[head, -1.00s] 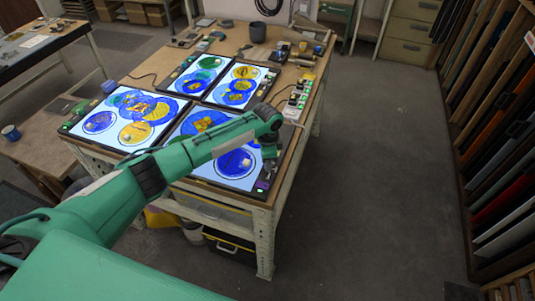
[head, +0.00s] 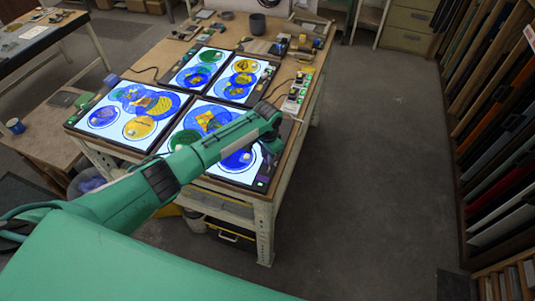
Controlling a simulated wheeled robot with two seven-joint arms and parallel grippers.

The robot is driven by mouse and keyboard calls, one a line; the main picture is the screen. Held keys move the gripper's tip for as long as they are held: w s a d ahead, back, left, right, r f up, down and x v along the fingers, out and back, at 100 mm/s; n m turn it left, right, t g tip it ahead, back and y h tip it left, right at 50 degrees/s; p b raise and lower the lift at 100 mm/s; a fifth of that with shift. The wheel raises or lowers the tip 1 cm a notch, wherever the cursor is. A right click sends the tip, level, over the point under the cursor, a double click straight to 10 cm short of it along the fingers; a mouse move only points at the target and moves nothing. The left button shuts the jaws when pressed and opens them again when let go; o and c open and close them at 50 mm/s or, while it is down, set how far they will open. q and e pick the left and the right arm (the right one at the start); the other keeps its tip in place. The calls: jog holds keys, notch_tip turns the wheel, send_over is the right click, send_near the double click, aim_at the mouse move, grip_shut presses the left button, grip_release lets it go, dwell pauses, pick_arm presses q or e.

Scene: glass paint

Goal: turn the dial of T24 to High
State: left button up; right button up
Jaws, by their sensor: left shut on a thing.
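Four lit panels with blue, yellow and green round glass pieces lie on the workbench. The near right panel (head: 236,169) has a dark control strip along its right edge, with a small purple display and a green light (head: 261,184) at the near corner. No T24 label is readable. My left gripper (head: 268,153) points down at that strip, small and dark against it. It is shut on what looks like the dial there, which its jaws hide. My left forearm crosses over this panel and covers part of it. My right gripper is not in view.
The other panels are the near left (head: 128,118), far left (head: 196,68) and far right (head: 240,80). Small items and a dark pot (head: 257,24) stand at the bench's back. A rack of sheets (head: 500,150) stands far right. The floor between is clear.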

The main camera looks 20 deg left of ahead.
pick_arm(q)
jog(key=shift+r, duration=0.1)
jog(key=o, duration=1)
notch_tip(320, 180, up, 14)
jog(key=b, duration=0.4)
